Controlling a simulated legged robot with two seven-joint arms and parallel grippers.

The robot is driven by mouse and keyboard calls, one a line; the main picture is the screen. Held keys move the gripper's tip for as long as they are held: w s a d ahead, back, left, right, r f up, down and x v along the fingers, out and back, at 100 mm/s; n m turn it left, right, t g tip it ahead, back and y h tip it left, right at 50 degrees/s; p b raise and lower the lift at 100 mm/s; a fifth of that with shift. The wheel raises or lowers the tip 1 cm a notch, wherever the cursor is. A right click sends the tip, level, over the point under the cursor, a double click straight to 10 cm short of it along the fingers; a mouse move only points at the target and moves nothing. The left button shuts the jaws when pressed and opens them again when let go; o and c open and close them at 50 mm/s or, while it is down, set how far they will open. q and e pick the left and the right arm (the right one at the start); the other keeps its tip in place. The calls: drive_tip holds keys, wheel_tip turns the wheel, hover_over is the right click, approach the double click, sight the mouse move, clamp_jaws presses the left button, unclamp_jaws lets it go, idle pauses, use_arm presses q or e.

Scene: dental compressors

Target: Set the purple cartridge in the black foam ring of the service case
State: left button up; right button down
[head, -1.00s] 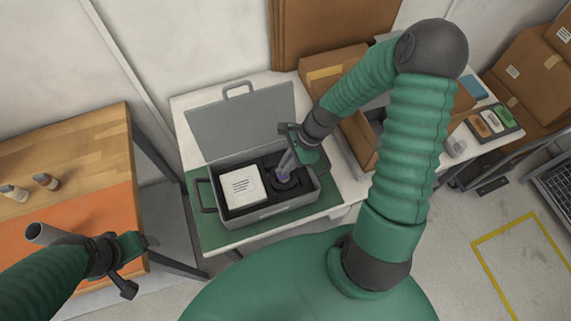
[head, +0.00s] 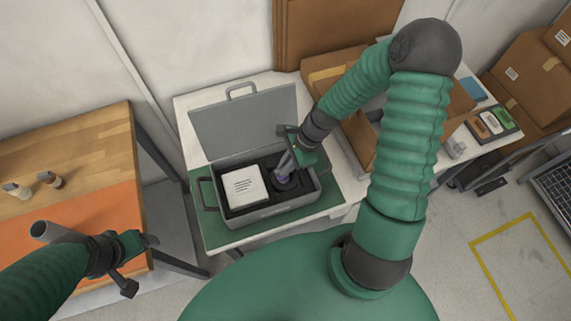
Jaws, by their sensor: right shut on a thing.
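The grey service case (head: 268,213) stands open on a green mat, its lid raised at the back. A white block with printed lines (head: 242,188) fills the left part of its black foam. The black foam ring (head: 290,187) is in the right part. My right gripper (head: 287,166) reaches into the case from above and is shut on the purple cartridge (head: 284,178), which is at the ring. The fingers hide most of it, so I cannot tell how deep it sits. My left gripper (head: 140,262) is over the orange mat, away from the case; its jaw gap is unclear.
The wooden bench (head: 80,148) with an orange mat (head: 95,210) and two small bottles is at left. Cardboard boxes (head: 335,68) stand right of the case. A tray of coloured items (head: 492,124) lies farther right.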

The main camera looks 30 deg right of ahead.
drive_tip(key=shift+f+b, duration=0.3)
drive_tip(key=shift+f, duration=0.1)
drive_tip(key=c, duration=1.7)
unclamp_jaws()
drive_tip(key=shift+c, duration=0.2)
drive_tip(key=shift+p+v, duration=1.05)
drive_tip(key=p+v, duration=0.8)
drive_tip(key=v, duration=0.1)
drive_tip(key=shift+f, duration=0.1)
